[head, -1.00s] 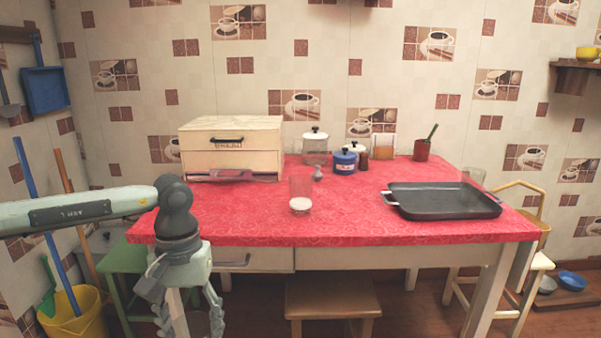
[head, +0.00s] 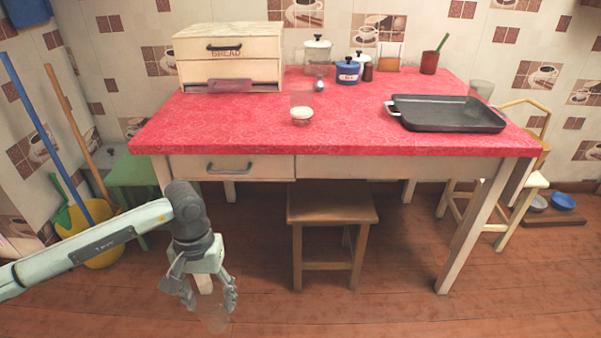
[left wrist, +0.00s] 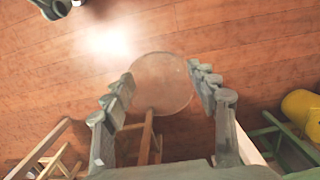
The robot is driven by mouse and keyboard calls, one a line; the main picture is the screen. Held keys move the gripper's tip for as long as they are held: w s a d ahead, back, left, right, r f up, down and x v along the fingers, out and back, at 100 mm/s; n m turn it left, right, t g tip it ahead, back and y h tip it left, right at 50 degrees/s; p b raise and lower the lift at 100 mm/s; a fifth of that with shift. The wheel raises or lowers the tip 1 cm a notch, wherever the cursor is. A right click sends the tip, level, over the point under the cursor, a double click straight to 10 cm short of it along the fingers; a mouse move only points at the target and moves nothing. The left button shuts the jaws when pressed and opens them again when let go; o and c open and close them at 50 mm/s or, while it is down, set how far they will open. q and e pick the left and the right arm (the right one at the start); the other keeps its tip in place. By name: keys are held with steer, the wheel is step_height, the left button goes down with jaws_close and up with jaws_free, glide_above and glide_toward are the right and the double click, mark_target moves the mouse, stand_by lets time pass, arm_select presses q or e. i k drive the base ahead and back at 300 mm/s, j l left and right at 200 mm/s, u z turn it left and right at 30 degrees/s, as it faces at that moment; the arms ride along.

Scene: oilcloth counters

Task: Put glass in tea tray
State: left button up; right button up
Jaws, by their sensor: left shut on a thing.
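My left gripper (head: 206,292) hangs in front of the table, below its top, over the floor. It is shut on a clear glass (head: 214,320), which shows faintly below the fingers. In the left wrist view the round glass (left wrist: 162,84) sits between the fingers (left wrist: 160,92). The black tray (head: 448,116), with light handles, lies on the right of the red table and looks empty. Another clear glass with a pale bottom (head: 301,115) stands near the table's front middle. A further clear glass (head: 481,90) stands behind the tray's right end. My right gripper is out of view.
The red table (head: 220,130) has free room at its front left and middle. A bread box (head: 229,60), a blue pot (head: 347,73) and jars stand at the back. A wooden stool (head: 332,205) is under the front edge. A yellow bucket (head: 100,258) stands left.

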mark_target(444, 115)
steer(key=i+l+z, duration=0.1)
steer(key=l, duration=0.35)
steer(key=i+l+z, duration=0.1)
steer(key=l, duration=0.3)
steer(key=i+l+z, duration=0.1)
steer(key=l, duration=0.3)
steer(key=i+l+z, duration=0.1)
steer(key=i+l, duration=0.2)
steer(key=i+l+z, duration=0.1)
steer(key=l, duration=0.4)
steer(key=i, duration=0.05)
